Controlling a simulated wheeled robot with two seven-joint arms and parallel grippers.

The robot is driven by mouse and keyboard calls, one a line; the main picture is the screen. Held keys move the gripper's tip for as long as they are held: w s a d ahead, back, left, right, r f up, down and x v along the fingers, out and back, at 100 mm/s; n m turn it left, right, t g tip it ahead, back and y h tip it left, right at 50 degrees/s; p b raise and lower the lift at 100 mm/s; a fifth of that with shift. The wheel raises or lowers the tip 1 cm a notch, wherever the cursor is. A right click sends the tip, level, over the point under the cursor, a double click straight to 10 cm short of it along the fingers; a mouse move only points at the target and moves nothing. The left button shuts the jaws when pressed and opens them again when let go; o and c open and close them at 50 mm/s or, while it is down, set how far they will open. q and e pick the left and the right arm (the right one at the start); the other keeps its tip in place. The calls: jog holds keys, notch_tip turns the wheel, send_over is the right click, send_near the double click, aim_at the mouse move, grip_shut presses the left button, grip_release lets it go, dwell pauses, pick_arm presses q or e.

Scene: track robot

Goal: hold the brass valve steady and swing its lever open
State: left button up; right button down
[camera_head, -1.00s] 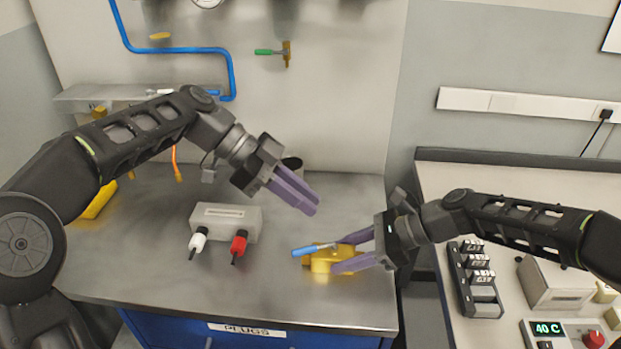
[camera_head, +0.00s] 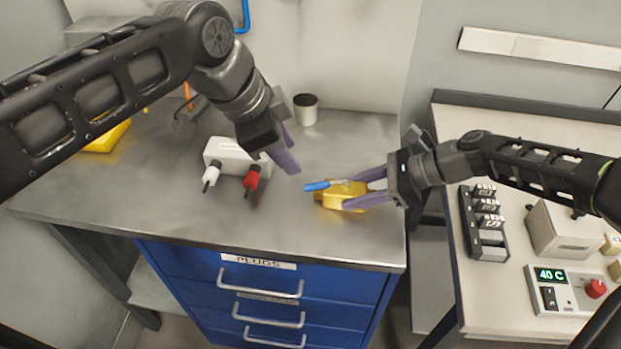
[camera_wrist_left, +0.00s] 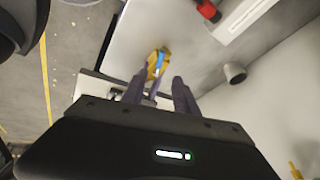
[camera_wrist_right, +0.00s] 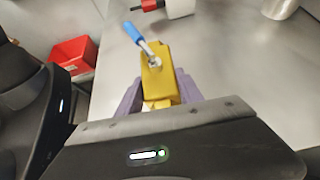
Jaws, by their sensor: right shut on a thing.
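The brass valve (camera_head: 338,198) lies on the steel bench top near its right front corner. Its lever, with a blue handle (camera_head: 317,186), points left in the head view, away from my right gripper. My right gripper (camera_head: 358,188) is shut on the valve body, which shows between its purple fingers in the right wrist view (camera_wrist_right: 158,78). The blue handle sticks out past the body there (camera_wrist_right: 134,33). My left gripper (camera_head: 288,161) is above the bench, left of and behind the valve, apart from it. Its fingers are spread and empty in the left wrist view (camera_wrist_left: 158,88).
A white box (camera_head: 228,153) with a white plug (camera_head: 211,172) and a red plug (camera_head: 252,177) stands left of the valve. A grey cup (camera_head: 305,109) stands behind. A side table (camera_head: 440,125) with devices is at the right. Bench between box and valve is clear.

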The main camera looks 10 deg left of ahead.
aim_at(314, 186)
pick_arm(q)
jog(key=shift+f, duration=0.15)
jog(key=x, duration=1.2)
jog(key=shift+c, duration=0.2)
grip_shut()
dwell(0.9)
